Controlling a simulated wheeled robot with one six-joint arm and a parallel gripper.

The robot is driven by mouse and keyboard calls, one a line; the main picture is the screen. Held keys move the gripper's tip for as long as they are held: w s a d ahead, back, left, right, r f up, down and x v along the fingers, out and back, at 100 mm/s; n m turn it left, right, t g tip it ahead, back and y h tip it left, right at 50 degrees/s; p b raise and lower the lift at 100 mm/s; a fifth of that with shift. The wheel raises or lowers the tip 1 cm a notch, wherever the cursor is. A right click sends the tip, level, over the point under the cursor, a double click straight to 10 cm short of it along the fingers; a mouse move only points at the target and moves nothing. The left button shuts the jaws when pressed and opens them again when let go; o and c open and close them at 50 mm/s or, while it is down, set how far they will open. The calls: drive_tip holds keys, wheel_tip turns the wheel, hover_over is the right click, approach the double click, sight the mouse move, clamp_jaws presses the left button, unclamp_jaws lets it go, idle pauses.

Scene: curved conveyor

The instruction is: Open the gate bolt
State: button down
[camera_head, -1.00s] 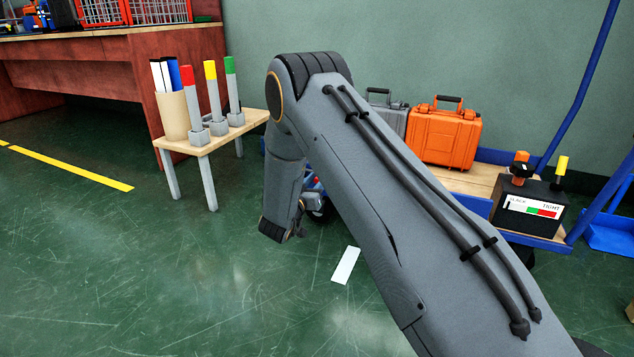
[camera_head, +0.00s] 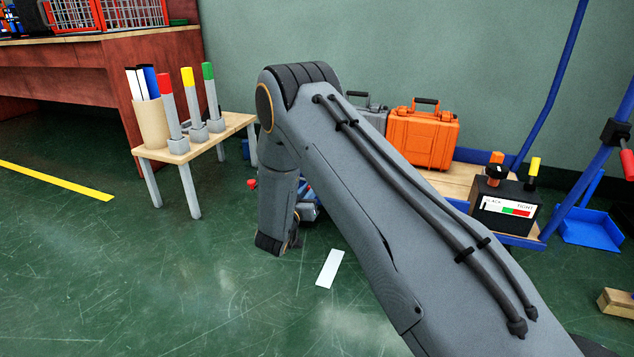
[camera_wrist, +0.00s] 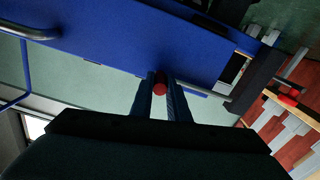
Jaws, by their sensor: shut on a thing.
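In the wrist view, my gripper (camera_wrist: 160,79) is shut on a red knob (camera_wrist: 160,89), which shows between its two fingers. A broad blue panel (camera_wrist: 110,36) lies beyond the fingertips. A thin grey rod (camera_wrist: 208,96) runs from near the knob along the panel's edge toward a black block (camera_wrist: 257,80) at the right. I take the knob and rod to be the bolt, but its exact position is hard to tell. In the head view, my arm hides most of the work area, and the fingertips cannot be made out.
In the head view, a small wooden table (camera_head: 223,127) holds colored-topped posts. Behind my arm stand an orange case (camera_head: 422,137) and a black tension box (camera_head: 505,207) on a cart. A white card (camera_head: 330,268) lies on the floor. The front left floor is clear.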

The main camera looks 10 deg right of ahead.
drive_tip(key=shift+f, duration=0.1)
drive_tip(key=c, duration=1.7)
unclamp_jaws()
drive_tip(key=p+v, duration=0.4)
drive_tip(key=v, duration=0.4)
